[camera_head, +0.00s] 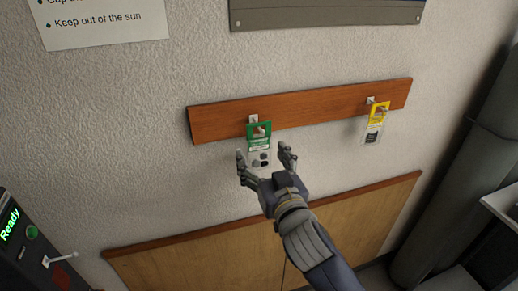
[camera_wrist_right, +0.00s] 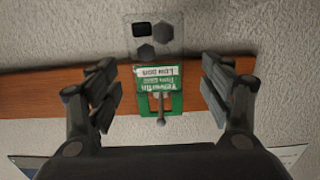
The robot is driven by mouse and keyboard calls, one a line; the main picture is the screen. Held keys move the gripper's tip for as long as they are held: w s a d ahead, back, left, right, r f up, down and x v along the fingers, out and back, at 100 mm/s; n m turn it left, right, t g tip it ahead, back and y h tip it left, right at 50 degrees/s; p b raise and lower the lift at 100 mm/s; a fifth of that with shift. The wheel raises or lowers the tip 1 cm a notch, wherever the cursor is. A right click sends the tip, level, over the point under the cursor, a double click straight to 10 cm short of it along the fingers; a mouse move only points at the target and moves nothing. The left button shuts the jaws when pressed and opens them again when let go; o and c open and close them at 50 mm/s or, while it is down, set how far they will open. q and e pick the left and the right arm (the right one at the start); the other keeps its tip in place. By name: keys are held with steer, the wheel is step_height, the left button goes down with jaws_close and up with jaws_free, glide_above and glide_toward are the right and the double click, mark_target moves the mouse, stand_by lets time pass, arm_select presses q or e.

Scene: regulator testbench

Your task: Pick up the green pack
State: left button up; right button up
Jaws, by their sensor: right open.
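The green pack (camera_head: 259,136) hangs from a hook on the wooden rail, left of the rail's middle. Its clear lower part holds small dark pieces. In the right wrist view the green pack (camera_wrist_right: 159,90) appears between the two fingers, with its clear part at the top and the hook pin below. My right gripper (camera_head: 266,157) is open, its fingertips to either side of the pack's lower part. In the right wrist view the right gripper (camera_wrist_right: 160,95) shows a gap between each finger and the pack. My left gripper is not in view.
A yellow pack (camera_head: 378,113) hangs from another hook near the rail's right end. The wooden rail (camera_head: 320,108) is fixed to a rough white wall. A wood panel (camera_head: 220,262) stands below, a grey pipe (camera_head: 455,190) at the right, and a device reading Ready (camera_head: 28,235) at lower left.

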mark_target(261, 152)
steer(key=shift+p+x, duration=0.55)
steer(key=shift+x, duration=1.4)
steer(key=shift+d, duration=0.1)
steer(key=c, duration=1.2)
